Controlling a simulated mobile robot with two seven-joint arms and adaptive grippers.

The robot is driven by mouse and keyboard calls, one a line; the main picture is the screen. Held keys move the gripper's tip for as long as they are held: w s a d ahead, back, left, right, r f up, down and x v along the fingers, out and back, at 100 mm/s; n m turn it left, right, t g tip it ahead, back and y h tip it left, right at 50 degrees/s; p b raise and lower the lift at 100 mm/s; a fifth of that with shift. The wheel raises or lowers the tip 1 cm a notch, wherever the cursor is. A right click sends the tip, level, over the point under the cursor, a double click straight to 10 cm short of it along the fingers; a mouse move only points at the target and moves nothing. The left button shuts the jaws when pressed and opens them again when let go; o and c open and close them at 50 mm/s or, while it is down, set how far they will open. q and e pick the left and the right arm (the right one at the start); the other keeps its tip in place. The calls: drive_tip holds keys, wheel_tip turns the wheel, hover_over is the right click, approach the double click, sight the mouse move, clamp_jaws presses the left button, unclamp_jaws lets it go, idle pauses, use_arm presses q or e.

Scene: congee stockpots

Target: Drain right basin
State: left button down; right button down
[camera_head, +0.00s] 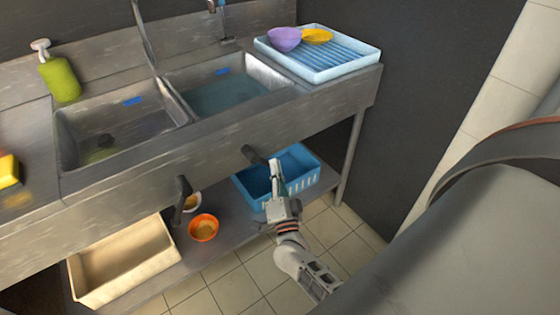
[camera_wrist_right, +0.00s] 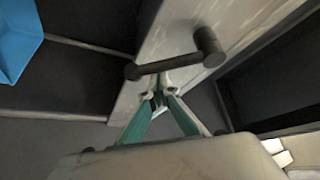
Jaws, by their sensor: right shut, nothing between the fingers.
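The right basin (camera_head: 225,92) of the steel sink holds bluish water in the head view. A dark lever handle (camera_head: 255,156) sticks out from the sink's front panel below it. The handle also shows in the right wrist view (camera_wrist_right: 172,65), lying across the picture just beyond the fingertips. My right gripper (camera_head: 276,170) is shut and empty, with its tips close to the handle. In the right wrist view the gripper (camera_wrist_right: 160,98) points at the handle's bar; I cannot tell whether they touch. My left gripper is not in view.
The left basin (camera_head: 88,122) has a second dark handle (camera_head: 182,192) below it. A blue basket (camera_head: 303,170), an orange bowl (camera_head: 203,228) and a beige bin (camera_head: 125,268) sit on the lower shelf. A drying tray (camera_head: 330,62) with bowls stands right of the sink.

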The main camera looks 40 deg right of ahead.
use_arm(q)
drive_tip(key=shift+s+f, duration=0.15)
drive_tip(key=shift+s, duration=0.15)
use_arm(e)
drive_tip(key=shift+a+f+m, duration=0.4)
drive_tip(key=shift+a+f, duration=0.15)
drive_tip(key=shift+a, duration=0.05)
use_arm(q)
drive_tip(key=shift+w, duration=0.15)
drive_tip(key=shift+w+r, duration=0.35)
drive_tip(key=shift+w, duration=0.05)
use_arm(e)
drive_tip(key=shift+a, duration=0.1)
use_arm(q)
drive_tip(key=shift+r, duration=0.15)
